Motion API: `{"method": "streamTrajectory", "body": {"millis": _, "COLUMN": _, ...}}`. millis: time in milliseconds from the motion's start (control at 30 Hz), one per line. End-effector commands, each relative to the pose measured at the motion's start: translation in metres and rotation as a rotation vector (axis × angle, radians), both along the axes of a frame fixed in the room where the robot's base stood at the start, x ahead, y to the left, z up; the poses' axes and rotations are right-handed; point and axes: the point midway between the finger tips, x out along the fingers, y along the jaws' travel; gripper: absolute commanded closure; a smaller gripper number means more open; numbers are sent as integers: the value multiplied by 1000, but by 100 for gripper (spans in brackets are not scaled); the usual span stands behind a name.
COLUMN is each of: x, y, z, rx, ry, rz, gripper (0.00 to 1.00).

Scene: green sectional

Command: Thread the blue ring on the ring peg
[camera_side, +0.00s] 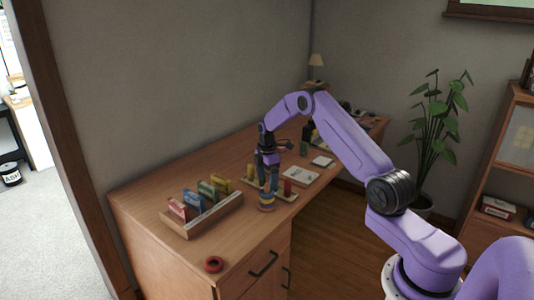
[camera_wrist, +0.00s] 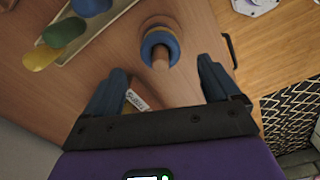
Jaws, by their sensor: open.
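The blue ring (camera_wrist: 160,44) sits around the wooden ring peg (camera_wrist: 161,62) in the wrist view, above a tan ring (camera_wrist: 157,24) at the peg's foot. My gripper (camera_wrist: 160,66) is open, one finger on either side of the peg's near end, apart from the blue ring.
A board with coloured cylinders (camera_wrist: 118,12) lies beside the peg. A wooden rack of coloured packets (camera_side: 205,220) stands to the left in the side view. A red ring (camera_side: 214,264) lies near the desk's front corner. A white pad (camera_side: 300,176) lies farther back.

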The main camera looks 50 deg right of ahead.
Motion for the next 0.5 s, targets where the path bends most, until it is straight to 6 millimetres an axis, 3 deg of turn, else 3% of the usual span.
{"method": "streamTrajectory", "body": {"millis": 300, "x": 0, "y": 0, "z": 69, "rx": -1, "ry": -3, "rz": 0, "gripper": 11}}
{"method": "streamTrajectory", "body": {"millis": 500, "x": 0, "y": 0, "z": 103, "rx": -1, "ry": -3, "rz": 0, "gripper": 11}}
